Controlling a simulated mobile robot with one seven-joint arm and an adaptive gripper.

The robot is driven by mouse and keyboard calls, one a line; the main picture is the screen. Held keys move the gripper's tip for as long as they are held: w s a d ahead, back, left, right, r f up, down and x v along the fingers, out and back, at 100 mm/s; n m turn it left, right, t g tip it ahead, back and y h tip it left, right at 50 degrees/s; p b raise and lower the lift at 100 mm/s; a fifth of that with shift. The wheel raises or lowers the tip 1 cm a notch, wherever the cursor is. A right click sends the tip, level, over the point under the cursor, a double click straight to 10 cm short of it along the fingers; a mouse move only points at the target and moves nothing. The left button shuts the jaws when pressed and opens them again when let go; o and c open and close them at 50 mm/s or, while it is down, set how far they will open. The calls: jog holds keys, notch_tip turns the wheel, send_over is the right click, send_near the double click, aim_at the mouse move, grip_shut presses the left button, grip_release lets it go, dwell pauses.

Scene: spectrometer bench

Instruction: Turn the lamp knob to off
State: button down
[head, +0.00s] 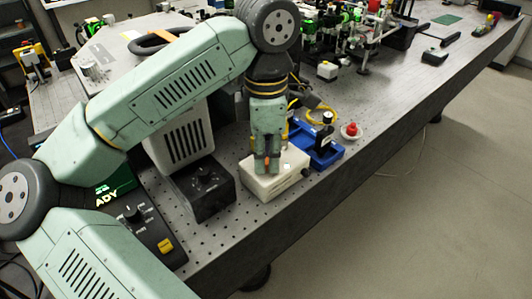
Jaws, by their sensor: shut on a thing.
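My gripper (266,168) points down at the top of a small white box (262,186) near the front edge of the bench. Its fingers are closed on the lamp knob, which they hide almost wholly, so I cannot tell which way the knob is turned. A small orange-red patch shows between the fingers. A small pale square is on the box's top, just right of the fingertips.
A black box with a knob (205,176) stands left of the white box. A dark control panel with a dial and a yellow button (166,245) is further left. A blue tray (327,157) and a red knob-like piece (351,130) are to the right. Optics crowd the back.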

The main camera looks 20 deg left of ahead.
jog(key=shift+f+n+b, duration=0.1)
jog(key=shift+n+b, duration=0.3)
jog(key=shift+b, duration=0.05)
jog(key=n+b, duration=0.2)
jog(key=shift+f+n+b, duration=0.1)
jog(key=shift+n+b, duration=0.25)
jog(key=shift+n, duration=0.05)
jog(key=n+b, duration=0.2)
jog(key=n, duration=0.1)
jog(key=shift+n+b, duration=0.6)
jog(key=shift+n, duration=1.1)
jog(key=c, duration=1.5)
grip_release()
jog(key=shift+r, duration=0.2)
